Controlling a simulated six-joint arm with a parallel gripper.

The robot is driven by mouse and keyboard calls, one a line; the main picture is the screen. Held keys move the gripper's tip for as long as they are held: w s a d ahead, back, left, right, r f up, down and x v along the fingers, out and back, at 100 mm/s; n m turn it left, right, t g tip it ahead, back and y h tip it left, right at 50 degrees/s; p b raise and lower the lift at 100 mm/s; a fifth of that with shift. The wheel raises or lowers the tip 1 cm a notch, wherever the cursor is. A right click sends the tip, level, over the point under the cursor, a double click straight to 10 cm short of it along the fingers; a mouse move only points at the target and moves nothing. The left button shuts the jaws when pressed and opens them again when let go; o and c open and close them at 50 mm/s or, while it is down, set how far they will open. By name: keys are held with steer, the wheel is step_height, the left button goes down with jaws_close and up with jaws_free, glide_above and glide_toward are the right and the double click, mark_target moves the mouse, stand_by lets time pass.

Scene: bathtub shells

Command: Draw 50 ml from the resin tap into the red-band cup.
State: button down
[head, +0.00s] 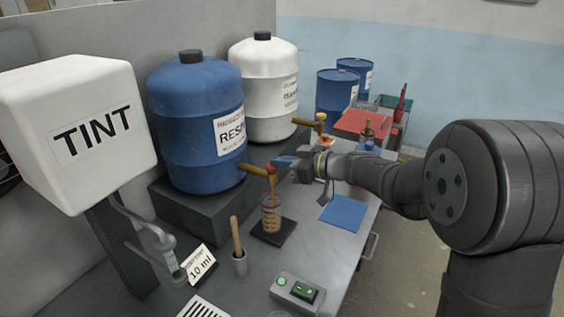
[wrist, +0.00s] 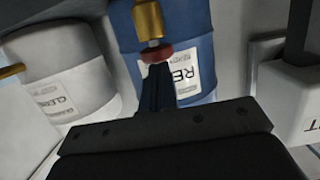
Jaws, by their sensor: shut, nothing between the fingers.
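The blue resin drum (head: 195,125) stands on a dark raised block, its brass resin tap (head: 255,170) pointing out over the bench. A clear cup with a red band (head: 271,214) stands upright on a dark square pad (head: 283,232) below the tap's spout. An amber column shows between spout and cup; the cup looks amber inside, but I cannot read its level. My gripper (head: 285,163) is shut and empty, right beside the tap. In the wrist view its fingers (wrist: 157,88) point at the tap's red-ringed end (wrist: 156,54); I cannot tell whether they touch.
A white drum (head: 262,90) with its own tap stands behind. A white TINT tank (head: 80,130) is at left, with a 10 ml card (head: 201,265). A stick in a holder (head: 239,258), a green-button switch box (head: 297,291) and a blue mat (head: 342,213) lie around the cup.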

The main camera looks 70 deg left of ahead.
steer(key=shift+d+f, duration=0.1)
steer(key=shift+f, duration=0.6)
step_height(320, 180, up, 5)
steer(key=v, duration=1)
steer(key=shift+r, duration=0.25)
